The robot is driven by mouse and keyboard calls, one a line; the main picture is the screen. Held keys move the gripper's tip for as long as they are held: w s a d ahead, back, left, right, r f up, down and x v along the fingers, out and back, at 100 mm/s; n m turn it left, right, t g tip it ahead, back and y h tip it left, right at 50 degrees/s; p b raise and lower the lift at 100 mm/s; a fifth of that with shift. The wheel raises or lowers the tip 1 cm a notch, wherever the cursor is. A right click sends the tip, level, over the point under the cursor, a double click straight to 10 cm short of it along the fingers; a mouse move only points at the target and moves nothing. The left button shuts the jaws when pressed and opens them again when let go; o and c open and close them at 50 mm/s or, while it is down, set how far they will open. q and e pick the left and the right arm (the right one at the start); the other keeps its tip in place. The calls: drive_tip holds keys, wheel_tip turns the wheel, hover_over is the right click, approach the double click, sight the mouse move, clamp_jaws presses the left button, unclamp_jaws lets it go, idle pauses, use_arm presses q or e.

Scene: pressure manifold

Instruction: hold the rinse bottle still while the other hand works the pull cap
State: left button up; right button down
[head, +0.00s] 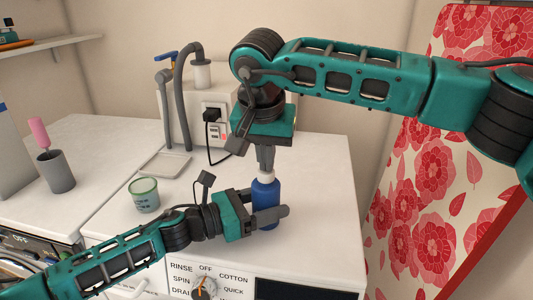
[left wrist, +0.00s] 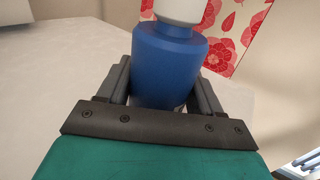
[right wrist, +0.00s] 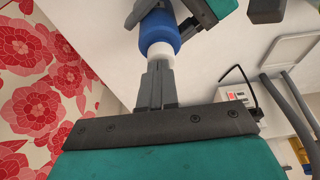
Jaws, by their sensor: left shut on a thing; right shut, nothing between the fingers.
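The rinse bottle (head: 263,191) is blue and stands upright on the white machine top. My left gripper (head: 268,217) is shut around its body from the left; the left wrist view shows the blue body (left wrist: 168,65) between both fingers. The white pull cap (head: 266,176) sits on top of the bottle. My right gripper (head: 265,168) points down from above with its fingers together and empty, their tips at the cap. The right wrist view shows the fingertips (right wrist: 160,66) right at the white cap (right wrist: 160,50); I cannot tell whether they touch it.
A green-rimmed cup (head: 144,196) and a shallow tray (head: 165,165) stand left of the bottle. Grey hoses (head: 184,95) and a socket with a black plug (head: 212,115) are behind. A dial (head: 203,287) is on the front panel. The machine top right of the bottle is clear.

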drive_tip(key=w+v, duration=0.1)
drive_tip(key=v, duration=1.3)
drive_tip(key=shift+r, duration=0.15)
drive_tip(key=shift+w, duration=0.15)
use_arm(q)
drive_tip(key=o, duration=1.2)
